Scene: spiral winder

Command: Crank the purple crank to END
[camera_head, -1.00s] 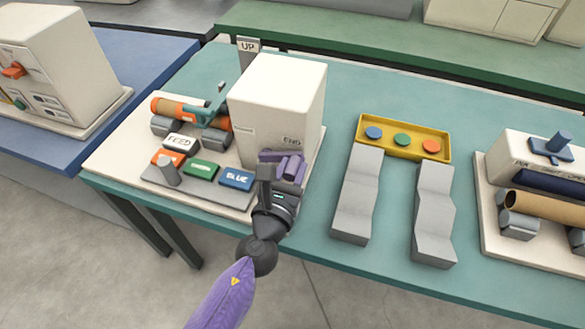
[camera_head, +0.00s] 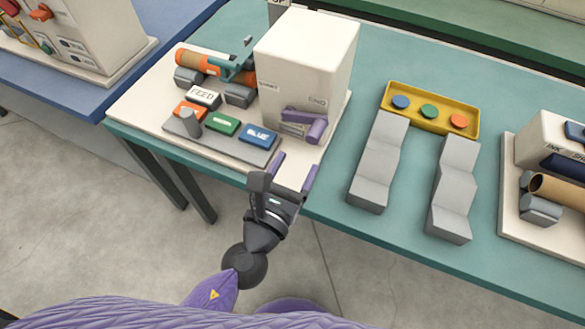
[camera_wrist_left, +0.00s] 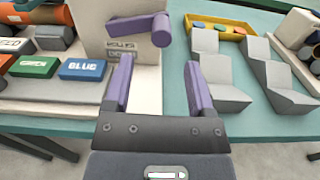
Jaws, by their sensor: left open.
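The purple crank (camera_head: 302,121) is on the front face of the white box-shaped machine (camera_head: 305,45). Its arm points to the right and ends in a round purple knob, below and beside the END label (camera_head: 317,101). In the left wrist view the crank (camera_wrist_left: 138,29) is just ahead of the fingertips, above small labels that I cannot read surely. My left gripper (camera_head: 293,172) is open and empty, its purple fingers in front of and below the crank, apart from it. Its fingers also frame the machine's base edge in the wrist view (camera_wrist_left: 158,68). My right gripper is not in view.
Green (camera_head: 223,123) and blue (camera_head: 259,135) blocks sit on a grey strip left of the crank. Two grey stepped stands (camera_head: 379,165) and a yellow tray (camera_head: 432,108) with coloured buttons are to the right. Teal table shows between machine and stands.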

